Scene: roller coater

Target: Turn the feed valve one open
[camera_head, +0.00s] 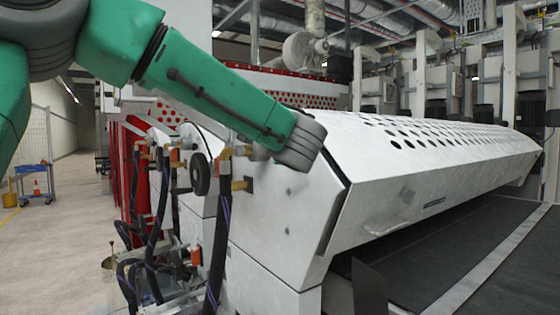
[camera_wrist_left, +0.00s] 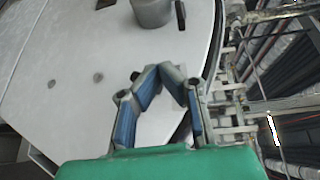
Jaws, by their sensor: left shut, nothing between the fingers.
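Several small valves with orange and yellow parts sit on dark hoses at the machine's near end in the head view, among them one valve (camera_head: 225,155) left of my wrist and another (camera_head: 175,156) further left. I cannot tell which is feed valve one. My left arm reaches across from the upper left, and its grey wrist is by the white end panel (camera_head: 285,220); the fingers are hidden there. In the left wrist view my left gripper (camera_wrist_left: 160,68) is shut and empty, its blue-padded fingers over the white panel. My right gripper is not in view.
A grey cylinder (camera_wrist_left: 152,11) stands out at the top of the wrist view. The perforated white hood (camera_head: 430,150) stretches right above a dark belt (camera_head: 430,260). Open floor lies left.

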